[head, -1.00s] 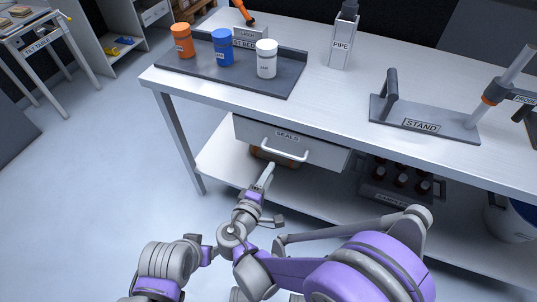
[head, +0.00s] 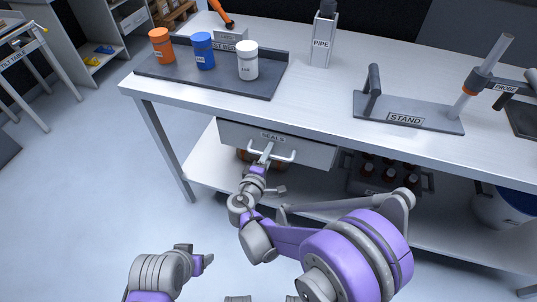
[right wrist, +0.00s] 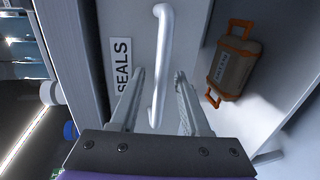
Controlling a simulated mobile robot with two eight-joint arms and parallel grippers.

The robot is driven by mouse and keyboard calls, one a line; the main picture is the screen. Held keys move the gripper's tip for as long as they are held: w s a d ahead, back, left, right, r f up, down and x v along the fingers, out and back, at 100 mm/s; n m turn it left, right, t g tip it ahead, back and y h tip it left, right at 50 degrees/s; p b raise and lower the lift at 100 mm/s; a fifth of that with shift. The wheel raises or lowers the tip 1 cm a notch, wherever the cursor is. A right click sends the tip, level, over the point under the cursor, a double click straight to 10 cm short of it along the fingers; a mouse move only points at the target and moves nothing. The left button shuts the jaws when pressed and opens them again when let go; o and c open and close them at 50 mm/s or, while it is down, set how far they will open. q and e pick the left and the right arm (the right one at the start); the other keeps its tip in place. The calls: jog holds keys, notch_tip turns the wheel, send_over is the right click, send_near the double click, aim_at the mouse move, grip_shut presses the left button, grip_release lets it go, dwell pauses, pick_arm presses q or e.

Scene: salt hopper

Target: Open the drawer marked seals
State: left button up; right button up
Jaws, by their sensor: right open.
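The drawer marked SEALS (head: 308,152) hangs under the workbench top, its front appearing closed. Its pale bar handle (head: 285,156) stands out from the front. In the right wrist view, the handle (right wrist: 160,60) runs lengthwise between my open fingers, with the SEALS label (right wrist: 121,65) to its left. My right gripper (head: 265,153) is at the handle, its fingertips on either side; it also shows in the right wrist view (right wrist: 160,76). I cannot tell whether a finger touches the handle. My left gripper (head: 207,260) is low in the head view, away from the bench; its jaws are unclear.
The bench top (head: 310,95) is above the drawer. It carries a tray (head: 270,88) of bottles, a PIPE block (head: 322,45) and a STAND (head: 430,122). A brown case (right wrist: 235,62) is below the drawer. A bottle crate (head: 427,182) and a bucket (head: 490,208) are to the right.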

grip_shut()
dwell(1.3)
